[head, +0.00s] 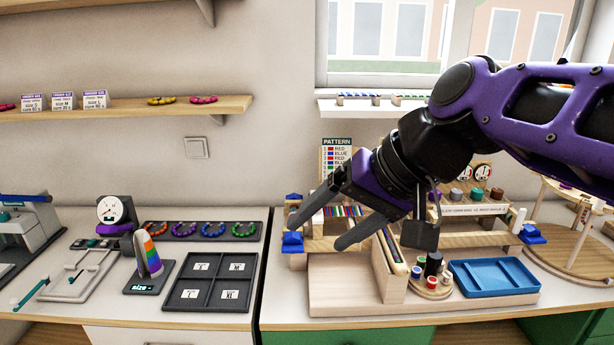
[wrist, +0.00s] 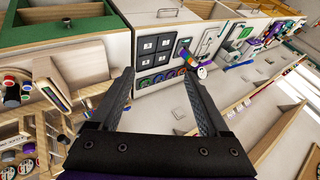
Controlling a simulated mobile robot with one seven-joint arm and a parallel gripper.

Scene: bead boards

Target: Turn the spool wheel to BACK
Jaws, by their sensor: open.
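A round two-tier wooden stand (head: 540,250) at the right edge of the head view looks like the spool wheel. It has upright posts, one with small lettering I cannot read, and purple and teal pieces on top; the picture edge cuts it off. My gripper (head: 315,236) is open and empty, far to the left of it, above the wooden bead board. In the wrist view my gripper (wrist: 157,76) shows two spread fingers with nothing between them. I cannot make out the stand in that view.
A small round wooden base (head: 432,291) holds several coloured cylinders beside a blue tray (head: 493,290). A pale wooden block (head: 340,290) stands in front. A dark compartment tray (head: 210,282) and coloured rings (head: 213,229) lie on the left counter. My arm crosses above the right counter.

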